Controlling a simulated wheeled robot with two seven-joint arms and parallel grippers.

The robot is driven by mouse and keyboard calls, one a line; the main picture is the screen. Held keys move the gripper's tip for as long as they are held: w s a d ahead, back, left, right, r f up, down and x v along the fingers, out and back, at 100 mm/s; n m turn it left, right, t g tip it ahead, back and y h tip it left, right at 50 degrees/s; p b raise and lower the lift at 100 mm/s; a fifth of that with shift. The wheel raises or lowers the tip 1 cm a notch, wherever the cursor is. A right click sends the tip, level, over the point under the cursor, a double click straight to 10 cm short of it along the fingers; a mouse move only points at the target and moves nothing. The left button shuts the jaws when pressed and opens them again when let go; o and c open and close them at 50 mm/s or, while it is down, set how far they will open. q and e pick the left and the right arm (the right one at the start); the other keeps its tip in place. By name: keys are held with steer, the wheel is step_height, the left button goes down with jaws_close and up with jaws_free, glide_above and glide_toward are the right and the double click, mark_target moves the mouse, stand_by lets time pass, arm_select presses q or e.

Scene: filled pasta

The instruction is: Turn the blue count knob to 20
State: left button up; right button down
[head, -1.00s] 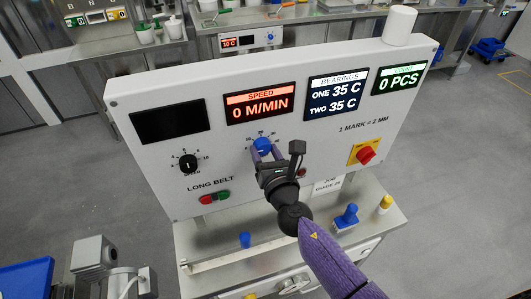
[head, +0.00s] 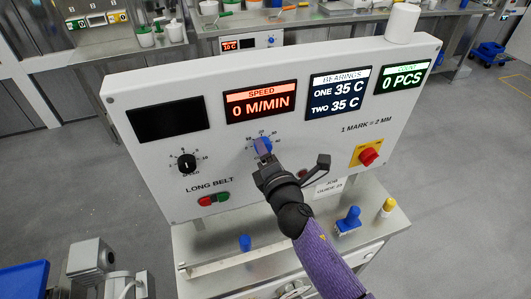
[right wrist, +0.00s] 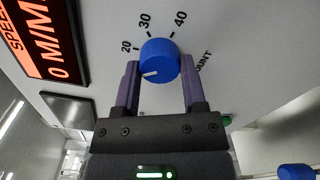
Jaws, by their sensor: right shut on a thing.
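The blue count knob (head: 262,146) sits on the white panel (head: 225,165), under the orange speed display. In the right wrist view the knob (right wrist: 159,60) has a white pointer mark at its lower left. The mark points below the 20 label (right wrist: 126,47); the 30 and 40 labels are further round to the right. My right gripper (head: 264,152) is shut on the knob, with one purple finger on each side (right wrist: 159,80). In the head view the gripper partly covers the knob. The count display (head: 400,82) reads 0 PCS. My left gripper is not in view.
A black knob (head: 187,162) and green and red buttons (head: 214,199) are to the left. A red knob on a yellow plate (head: 368,156) is to the right. Blue (head: 348,218) and yellow-topped (head: 388,206) items stand on the steel ledge below.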

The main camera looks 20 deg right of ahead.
steer(key=m, duration=0.6)
steer(key=shift+m, duration=0.4)
stand_by(0.4)
steer(key=shift+c, duration=1.2)
jaws_free()
steer(key=shift+o, duration=0.5)
steer(key=shift+s, duration=0.1)
